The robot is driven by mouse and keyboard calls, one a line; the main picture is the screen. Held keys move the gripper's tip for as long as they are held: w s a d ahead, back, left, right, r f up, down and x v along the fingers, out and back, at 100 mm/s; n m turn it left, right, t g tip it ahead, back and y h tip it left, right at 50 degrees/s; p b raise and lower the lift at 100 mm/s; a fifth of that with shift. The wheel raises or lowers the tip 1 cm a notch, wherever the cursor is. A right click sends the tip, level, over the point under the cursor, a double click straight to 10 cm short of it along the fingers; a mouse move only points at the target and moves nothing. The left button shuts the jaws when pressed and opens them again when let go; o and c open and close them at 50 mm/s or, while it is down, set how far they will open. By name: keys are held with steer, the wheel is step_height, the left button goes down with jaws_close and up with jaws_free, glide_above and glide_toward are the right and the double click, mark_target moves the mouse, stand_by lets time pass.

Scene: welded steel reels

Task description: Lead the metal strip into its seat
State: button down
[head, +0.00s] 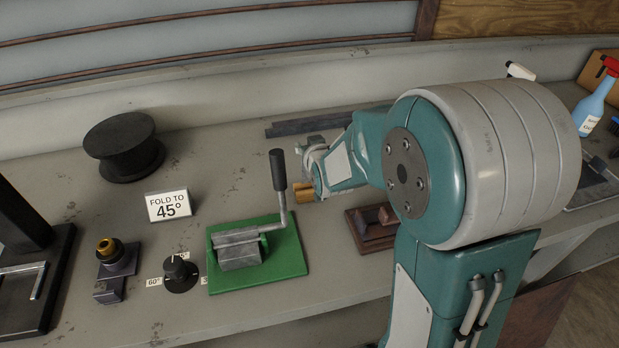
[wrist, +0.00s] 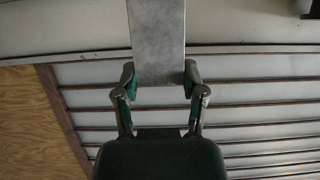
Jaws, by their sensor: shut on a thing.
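In the wrist view my gripper (wrist: 159,78) is shut on a flat grey metal strip (wrist: 157,35). The strip runs straight out from between the fingertips and leaves the top of the picture. In the head view my arm hides most of the gripper, and I cannot make out the strip in it for certain. A small bender (head: 240,252) with a grey metal clamp and an upright black-handled lever (head: 279,175) stands on a green plate (head: 283,262). My wrist is just right of and behind the lever. The strip's seat cannot be clearly told.
A dial (head: 180,273) with angle labels and a "FOLD TO 45°" sign (head: 169,206) stand left of the bender. A black reel (head: 124,147) is behind them. A dark flat bar (head: 300,126) lies at the back.

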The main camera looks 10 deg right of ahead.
steer(key=shift+r, duration=2.7)
steer(key=shift+s, duration=0.1)
